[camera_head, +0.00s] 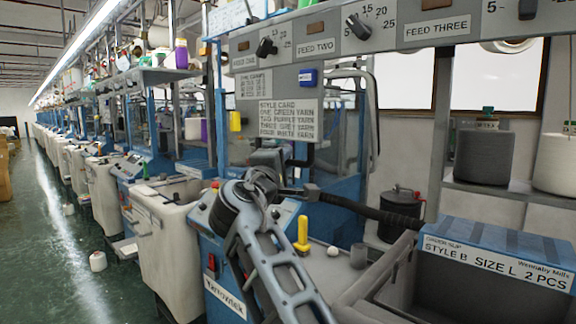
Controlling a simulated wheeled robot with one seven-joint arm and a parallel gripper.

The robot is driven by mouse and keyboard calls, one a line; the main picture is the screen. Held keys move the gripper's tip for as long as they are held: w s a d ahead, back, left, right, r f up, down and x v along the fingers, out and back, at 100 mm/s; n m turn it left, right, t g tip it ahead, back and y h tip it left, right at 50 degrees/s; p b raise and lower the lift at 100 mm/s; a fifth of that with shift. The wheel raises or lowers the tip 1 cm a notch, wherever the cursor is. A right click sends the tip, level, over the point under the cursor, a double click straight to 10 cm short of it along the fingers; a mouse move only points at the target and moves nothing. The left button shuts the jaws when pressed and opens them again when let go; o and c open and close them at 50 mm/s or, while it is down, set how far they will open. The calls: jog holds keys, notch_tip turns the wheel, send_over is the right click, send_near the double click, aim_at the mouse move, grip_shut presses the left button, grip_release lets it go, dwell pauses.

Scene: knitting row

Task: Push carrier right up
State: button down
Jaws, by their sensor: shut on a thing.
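My arm reaches up from the bottom centre to the blue knitting machine. My gripper (292,191) is small and dark beyond the wrist, at the left end of a black bar. It is shut on what looks like a dark block (312,192) at that end. I cannot tell for sure whether this block is the right carrier. The black bar (370,212) runs from there down to the right, in front of the machine. My arm hides part of the machine's front.
A yellow handle (302,236) and a white ball (333,251) are on the machine's grey top. A dark lidded pot (400,212) stands behind the bar. Feed dials (359,26) are overhead.

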jog(key=shift+r, duration=0.55)
jog(key=c, duration=1.4)
grip_release()
jog(key=o, duration=0.3)
jog(key=shift+f, duration=0.25)
jog(key=shift+s+f, duration=0.15)
jog(key=shift+s, duration=0.05)
jog(key=b+v, duration=0.1)
jog(key=v, duration=0.6)
jog(key=shift+s+b, duration=0.2)
jog(key=shift+b, duration=0.15)
